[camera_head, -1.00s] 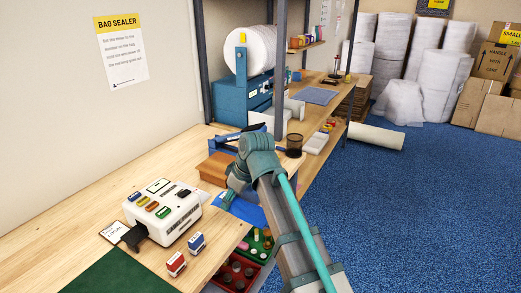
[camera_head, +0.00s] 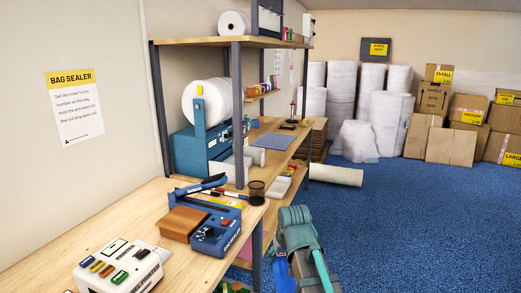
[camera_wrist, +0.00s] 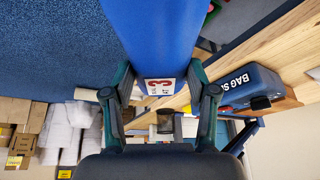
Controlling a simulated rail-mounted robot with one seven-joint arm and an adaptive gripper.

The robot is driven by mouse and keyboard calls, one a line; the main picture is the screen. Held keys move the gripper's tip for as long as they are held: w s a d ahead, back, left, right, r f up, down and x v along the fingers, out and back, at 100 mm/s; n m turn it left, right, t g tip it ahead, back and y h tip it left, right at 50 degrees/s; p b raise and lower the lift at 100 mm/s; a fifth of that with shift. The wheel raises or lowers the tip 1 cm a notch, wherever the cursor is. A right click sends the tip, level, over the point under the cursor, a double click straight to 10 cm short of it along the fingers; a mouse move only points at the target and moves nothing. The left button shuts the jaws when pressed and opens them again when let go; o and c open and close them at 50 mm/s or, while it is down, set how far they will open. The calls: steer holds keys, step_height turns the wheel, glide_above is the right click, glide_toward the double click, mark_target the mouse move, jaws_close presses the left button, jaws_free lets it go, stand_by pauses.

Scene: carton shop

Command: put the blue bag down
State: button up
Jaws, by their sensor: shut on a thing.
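The blue bag (camera_wrist: 155,40) fills the top middle of the wrist view, with a white label with a red 3 at its near end. My gripper (camera_wrist: 160,78) is shut on that end, one finger on each side. In the head view, part of the blue bag (camera_head: 284,274) shows low beside my arm, right of the bench edge and over the blue carpet. My fingertips are hidden there behind my arm.
The wooden bench (camera_head: 110,222) holds a blue bag sealer (camera_head: 215,236), a brown box (camera_head: 186,223), a white device with coloured buttons (camera_head: 118,268) and a dark mesh cup (camera_head: 256,193). The carpet to the right is open.

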steer(key=d+f+m+h, duration=0.1)
steer(key=d+f+m, duration=0.1)
steer(key=d, duration=0.8)
steer(key=s+a+r+n+y, duration=0.1)
steer(key=s+a+r+n, duration=0.15)
steer(key=a, duration=1.05)
steer(key=s+a+r+n, duration=0.1)
steer(key=a+r, duration=0.2)
steer(key=a, duration=0.9)
steer(key=s+a+r+n+y, duration=0.1)
steer(key=a+r+n, duration=0.15)
steer(key=a, duration=1.05)
steer(key=m+p, duration=0.1)
steer(key=p, duration=0.2)
glide_toward(183, 257)
steer(key=shift+w+a+f+g+p, duration=0.1)
steer(key=shift+w+g+p, duration=0.1)
steer(key=shift+w, duration=0.2)
steer(key=shift+w+a+f+g+p, duration=0.1)
steer(key=shift+w+f+g+p, duration=0.1)
steer(key=shift+w, duration=0.15)
steer(key=shift+w+a+f, duration=0.35)
steer(key=shift+w+f, duration=0.25)
steer(key=shift+f, duration=0.25)
steer(key=shift+f+p, duration=0.5)
steer(key=shift+f, duration=1.15)
